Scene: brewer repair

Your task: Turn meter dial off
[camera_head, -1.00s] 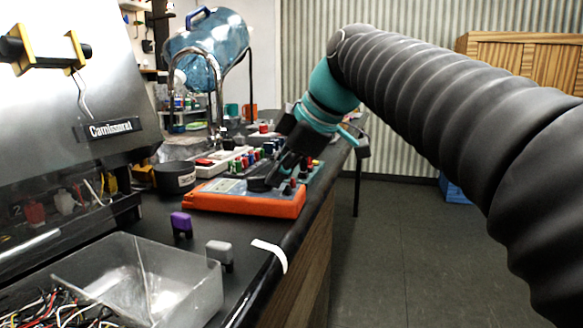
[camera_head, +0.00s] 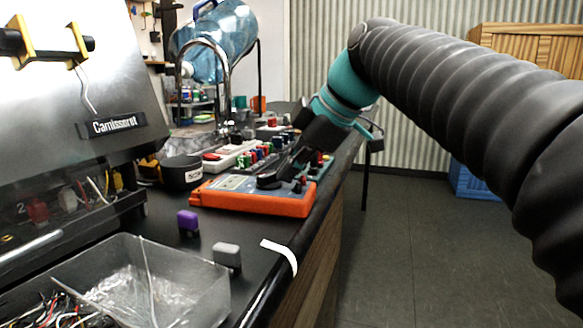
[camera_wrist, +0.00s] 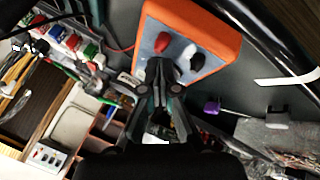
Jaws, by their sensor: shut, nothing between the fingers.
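The meter (camera_head: 235,197) is an orange box with a grey-blue face, lying on the dark counter near its right edge. Its round black dial (camera_head: 268,181) sits on the face. My gripper (camera_head: 285,172) is shut and empty, tilted down with its fingertips just above and beside the dial. I cannot tell whether they touch it. In the wrist view the shut fingertips (camera_wrist: 158,68) lie over the meter (camera_wrist: 212,28). A red jack (camera_wrist: 162,42) and a black knob or jack (camera_wrist: 197,62) show beyond them. The fingers hide part of the meter face; the dial's setting is unreadable.
A white strip with several coloured parts (camera_head: 232,156) lies behind the meter. A black cup (camera_head: 181,172) stands to its left. Purple (camera_head: 188,221) and grey (camera_head: 227,255) blocks and a clear bin (camera_head: 150,285) are nearer. The counter's edge runs close to the meter's right.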

